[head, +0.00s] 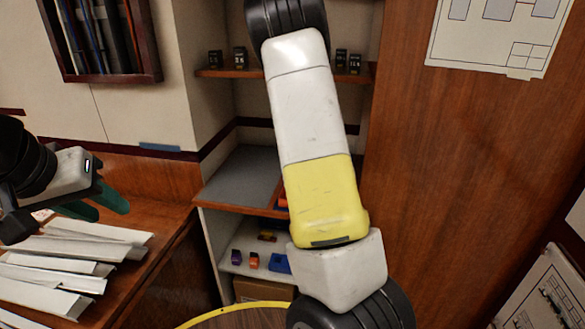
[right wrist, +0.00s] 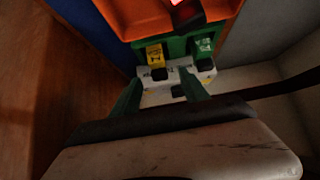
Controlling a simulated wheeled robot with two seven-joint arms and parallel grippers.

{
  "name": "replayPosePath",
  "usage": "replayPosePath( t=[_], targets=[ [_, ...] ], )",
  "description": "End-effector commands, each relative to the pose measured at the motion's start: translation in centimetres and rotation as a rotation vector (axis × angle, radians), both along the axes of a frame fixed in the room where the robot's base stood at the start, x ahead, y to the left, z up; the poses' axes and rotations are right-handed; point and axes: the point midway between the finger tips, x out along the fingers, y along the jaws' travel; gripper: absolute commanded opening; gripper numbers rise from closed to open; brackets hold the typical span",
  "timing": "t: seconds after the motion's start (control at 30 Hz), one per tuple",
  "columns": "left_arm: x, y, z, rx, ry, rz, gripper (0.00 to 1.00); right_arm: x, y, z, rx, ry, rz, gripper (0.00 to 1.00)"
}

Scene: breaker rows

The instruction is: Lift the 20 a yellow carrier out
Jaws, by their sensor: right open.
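In the right wrist view, a yellow carrier (right wrist: 155,54) sits in the left slot of a green holder (right wrist: 178,46) under an orange housing (right wrist: 165,20). Its printed marking is too small to read surely. A green carrier (right wrist: 203,45) sits to its right. White pieces with black parts lie just below both. My right gripper (right wrist: 159,77) is open, its two green fingers pointing up at these white pieces, with nothing clearly between them. In the head view my right arm hides this spot. My left gripper (head: 98,207) is open and empty over the desk at the left.
Long white strips (head: 60,262) lie on the wooden desk at left. A shelf unit holds several small dark blocks (head: 240,58) above, and purple, orange and blue pieces (head: 279,263) below. A wooden panel (head: 465,150) stands at right.

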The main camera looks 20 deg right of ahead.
Motion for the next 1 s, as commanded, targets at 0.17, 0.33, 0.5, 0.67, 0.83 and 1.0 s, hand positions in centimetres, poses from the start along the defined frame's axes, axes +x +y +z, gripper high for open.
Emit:
replayPosePath(
  t=[0.17, 0.33, 0.5, 0.67, 0.83, 1.0],
  targets=[
    [0.0, 0.0, 0.0, 0.000, 0.000, 0.000, 0.36, 1.1, -0.9, -1.5, 0.000, 0.003, -0.001, 0.53],
    [0.0, 0.0, 0.0, 0.000, 0.000, 0.000, 0.36, 2.5, -1.8, -3.1, 0.000, 0.003, -0.001, 0.53],
    [0.0, 0.0, 0.0, 0.000, 0.000, 0.000, 0.36, 3.9, -2.7, -4.7, 0.001, 0.003, -0.001, 0.53],
    [0.0, 0.0, 0.0, 0.000, 0.000, 0.000, 0.36, 4.3, -2.8, -5.1, 0.003, 0.002, 0.000, 0.53],
    [0.0, 0.0, 0.0, 0.000, 0.000, 0.000, 0.36, 4.3, -2.8, -5.1, 0.003, 0.002, 0.000, 0.49],
    [0.0, 0.0, 0.0, 0.000, 0.000, 0.000, 0.36, 4.3, -2.8, -5.1, 0.003, 0.002, 0.000, 0.15]
  ],
)
